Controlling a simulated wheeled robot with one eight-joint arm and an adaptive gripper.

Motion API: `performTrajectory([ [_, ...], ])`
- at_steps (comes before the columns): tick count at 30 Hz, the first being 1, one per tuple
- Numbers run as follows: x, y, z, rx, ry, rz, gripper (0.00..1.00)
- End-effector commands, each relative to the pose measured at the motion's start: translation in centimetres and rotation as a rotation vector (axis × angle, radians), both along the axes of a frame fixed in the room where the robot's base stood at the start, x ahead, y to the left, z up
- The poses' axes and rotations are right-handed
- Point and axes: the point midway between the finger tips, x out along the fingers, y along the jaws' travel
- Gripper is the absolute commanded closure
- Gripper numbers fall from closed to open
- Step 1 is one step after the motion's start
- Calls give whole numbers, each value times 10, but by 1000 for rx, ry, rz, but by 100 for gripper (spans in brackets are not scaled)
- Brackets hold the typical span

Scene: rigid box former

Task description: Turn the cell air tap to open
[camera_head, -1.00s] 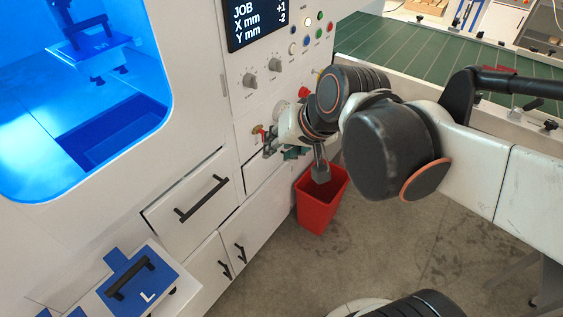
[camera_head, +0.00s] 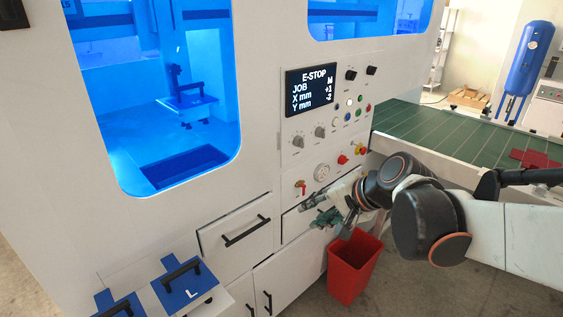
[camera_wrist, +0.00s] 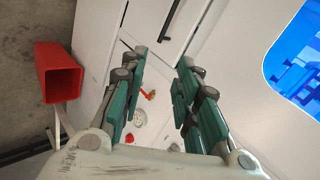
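The cell air tap (camera_head: 300,187) is a small red-handled valve with a brass-coloured body on the white machine front, left of a round gauge (camera_head: 321,172). My gripper (camera_head: 314,214) is just below and right of the tap, apart from it as far as I can see. In the wrist view, my gripper's green-padded fingers (camera_wrist: 163,60) are spread with nothing between the pads. The tap (camera_wrist: 149,95) shows beyond them in the gap, closer to the left finger. The handle's exact angle is too small to tell.
A red emergency knob (camera_head: 342,159) and a yellow-and-red switch (camera_head: 360,149) sit right of the gauge. Drawers with black handles (camera_head: 246,231) are below left. A red bin (camera_head: 352,268) stands on the floor under my arm. The display (camera_head: 312,89) reads E-STOP.

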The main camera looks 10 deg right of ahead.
Motion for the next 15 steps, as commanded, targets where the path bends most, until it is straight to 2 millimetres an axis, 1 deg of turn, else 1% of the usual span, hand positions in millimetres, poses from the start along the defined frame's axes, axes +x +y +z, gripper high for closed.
performTrajectory([
  [8,31,-5,-9,145,37,-98,71],
  [11,47,-9,-13,221,57,-147,71],
  [14,68,-14,-21,323,85,-209,71],
  [15,77,-17,-25,372,98,-239,71],
])
